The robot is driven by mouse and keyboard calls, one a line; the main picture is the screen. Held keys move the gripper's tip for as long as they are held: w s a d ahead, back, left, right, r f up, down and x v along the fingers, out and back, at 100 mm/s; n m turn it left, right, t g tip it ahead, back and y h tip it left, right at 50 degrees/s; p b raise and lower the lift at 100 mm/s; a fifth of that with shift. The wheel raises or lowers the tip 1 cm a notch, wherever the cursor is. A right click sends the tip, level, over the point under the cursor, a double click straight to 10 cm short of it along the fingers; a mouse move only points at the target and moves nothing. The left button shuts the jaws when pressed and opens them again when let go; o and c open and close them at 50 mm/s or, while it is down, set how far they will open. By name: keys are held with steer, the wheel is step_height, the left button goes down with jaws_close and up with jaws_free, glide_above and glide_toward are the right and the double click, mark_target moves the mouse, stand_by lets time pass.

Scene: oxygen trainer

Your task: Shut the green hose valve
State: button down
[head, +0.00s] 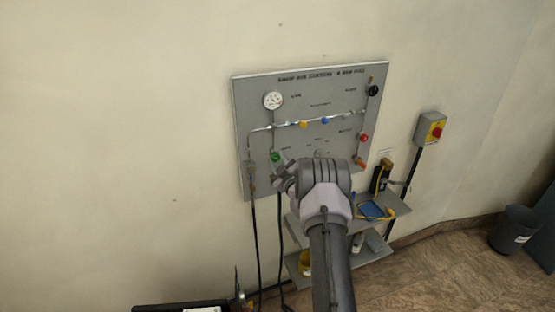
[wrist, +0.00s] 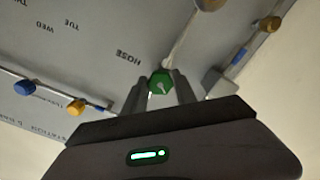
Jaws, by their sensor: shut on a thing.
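The green hose valve (head: 276,157) is a small green knob at the lower left of the grey panel (head: 330,83). In the wrist view the green knob (wrist: 160,82) has a pale pointer mark and sits near the printed word HOSE. My gripper (wrist: 160,92) has one finger on each side of the knob and is shut on it. In the head view my gripper (head: 280,172) reaches the panel's lower left, and its fingertips are hard to make out there.
The panel also carries a white gauge (head: 273,100), a black knob (head: 373,91), a red knob (head: 363,138), and yellow (head: 303,125) and blue (head: 325,121) knobs on a pipe. Below are grey shelves (head: 375,252). Dark hoses hang at the left.

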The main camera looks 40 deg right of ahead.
steer(key=m, duration=0.4)
steer(key=shift+p, duration=0.35)
steer(key=shift+a+m, duration=0.1)
steer(key=shift+m, duration=2)
steer(key=shift+f, duration=0.1)
steer(key=c, duration=1)
jaws_free()
steer(key=shift+s, duration=0.1)
steer(key=v, duration=1.7)
